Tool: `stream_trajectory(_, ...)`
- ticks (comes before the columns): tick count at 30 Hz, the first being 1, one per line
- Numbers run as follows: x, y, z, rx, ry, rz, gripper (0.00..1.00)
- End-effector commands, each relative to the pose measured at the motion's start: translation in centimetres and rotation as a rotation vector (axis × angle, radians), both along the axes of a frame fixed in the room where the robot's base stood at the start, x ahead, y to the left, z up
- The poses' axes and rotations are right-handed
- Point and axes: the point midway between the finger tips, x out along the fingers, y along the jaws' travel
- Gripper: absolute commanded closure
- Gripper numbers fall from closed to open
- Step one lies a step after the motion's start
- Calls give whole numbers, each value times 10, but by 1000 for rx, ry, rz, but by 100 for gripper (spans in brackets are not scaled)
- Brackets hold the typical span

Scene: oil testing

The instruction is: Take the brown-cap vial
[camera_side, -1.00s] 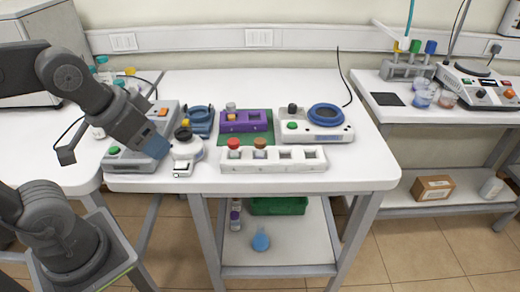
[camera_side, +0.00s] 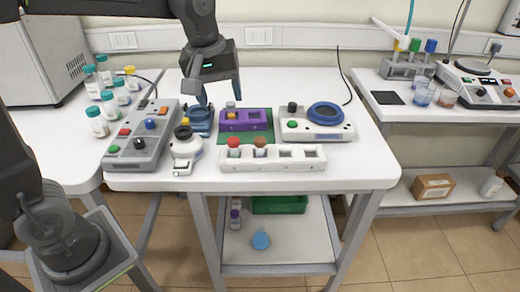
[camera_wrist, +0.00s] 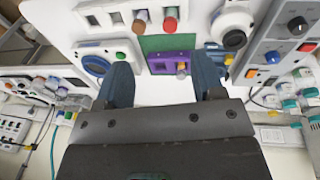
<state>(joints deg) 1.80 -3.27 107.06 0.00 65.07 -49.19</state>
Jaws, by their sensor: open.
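The brown-cap vial (camera_side: 260,143) stands in the white rack (camera_side: 290,164), just right of a red-cap vial (camera_side: 234,143). In the wrist view the brown-cap vial (camera_wrist: 140,22) is at the top, left of the red-cap vial (camera_wrist: 170,20). My gripper (camera_side: 221,98) is open and empty. It hangs above the back of the table, behind and left of the brown-cap vial, near the purple rack (camera_side: 257,126). In the wrist view, my gripper's spread blue fingers (camera_wrist: 163,66) flank the purple rack (camera_wrist: 157,69).
A white device with a blue ring (camera_side: 325,115) stands right. A white round instrument (camera_side: 186,150), a blue ring holder (camera_side: 199,120) and a grey button box (camera_side: 138,150) stand left. Several teal-cap bottles (camera_side: 96,122) are far left.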

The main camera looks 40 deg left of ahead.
Motion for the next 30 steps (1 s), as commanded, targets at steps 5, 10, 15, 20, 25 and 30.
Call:
stream_trajectory(5,60,-7,-24,-38,112,284,38)
stream_trajectory(10,92,-11,-45,-46,173,472,38)
stream_trajectory(15,102,-13,-56,-46,193,544,38)
stream_trajectory(20,102,-13,-81,-45,198,548,38)
stream_trajectory(25,102,-12,-114,-46,197,547,38)
stream_trajectory(30,102,-12,-135,-47,194,546,38)
